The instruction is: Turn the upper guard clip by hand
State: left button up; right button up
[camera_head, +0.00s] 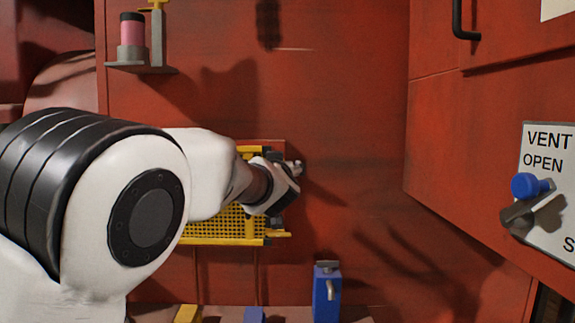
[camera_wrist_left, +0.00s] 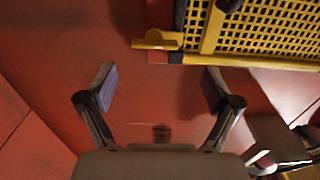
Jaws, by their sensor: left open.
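The yellow mesh guard (camera_head: 215,226) is mounted on the red wall, partly hidden behind my left arm in the head view. The guard also fills the upper right of the left wrist view (camera_wrist_left: 262,30). The upper guard clip (camera_wrist_left: 158,41), a short yellow bar, lies about level at the guard's corner; my gripper hides most of it in the head view. The lower clip (camera_head: 278,234) shows at the guard's lower right. My left gripper (camera_head: 294,168) is open and empty. In the wrist view its fingers (camera_wrist_left: 160,85) stand apart, with the clip beyond their tips, not between them.
A pink canister (camera_head: 132,38) stands on a wall bracket at upper left. A blue device (camera_head: 326,290) stands below the guard. A red cabinet (camera_head: 475,140) and a blue-knobbed vent handle (camera_head: 527,186) are at right. Bare wall lies right of the gripper.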

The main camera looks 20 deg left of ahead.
pick_arm(q)
jog(key=x, duration=0.4)
jog(key=shift+w+d+f+p, duration=0.15)
jog(key=shift+w+p, duration=0.25)
jog(key=shift+w, duration=0.1)
jog(key=shift+d, duration=0.1)
jog(key=c, duration=1.2)
jog(key=shift+o, duration=0.2)
